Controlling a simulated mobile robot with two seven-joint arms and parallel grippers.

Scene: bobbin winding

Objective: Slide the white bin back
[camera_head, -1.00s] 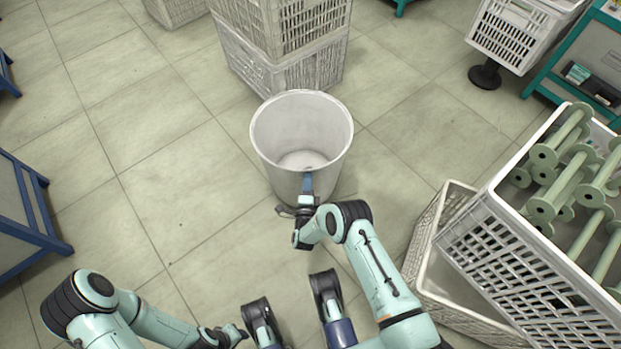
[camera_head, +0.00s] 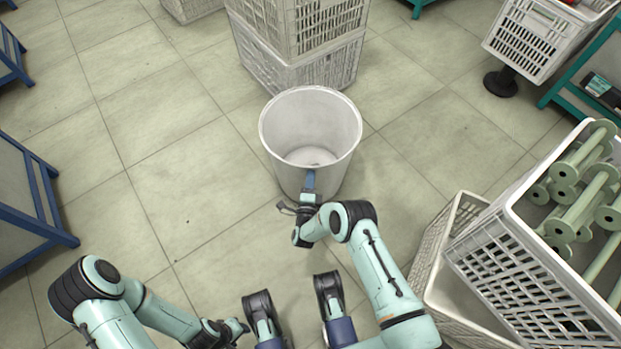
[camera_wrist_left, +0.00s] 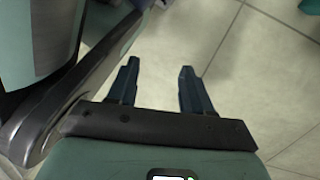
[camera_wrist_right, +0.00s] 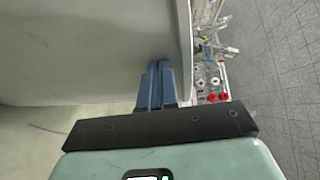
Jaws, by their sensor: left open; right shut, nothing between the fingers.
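The white bin (camera_head: 283,168) is a round, open-topped tub that stands upright on the floor ahead of me and looks empty. My right gripper (camera_head: 309,180) is at the bin's near side, with its blue fingers shut and nothing between them. In the right wrist view, the shut fingers (camera_wrist_right: 157,75) overlap the bin's pale wall (camera_wrist_right: 90,60); I cannot tell whether they touch it. My left gripper (camera_wrist_left: 153,80) is open and empty over bare floor. In the head view its fingers are hard to make out, low at the left.
Stacked white crates (camera_head: 300,70) stand just behind the bin. A white crate of green bobbins (camera_head: 520,240) is at the right, with an empty white crate (camera_head: 430,280) beside it. A blue-framed table (camera_head: 40,215) is at the left. The floor left of the bin is clear.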

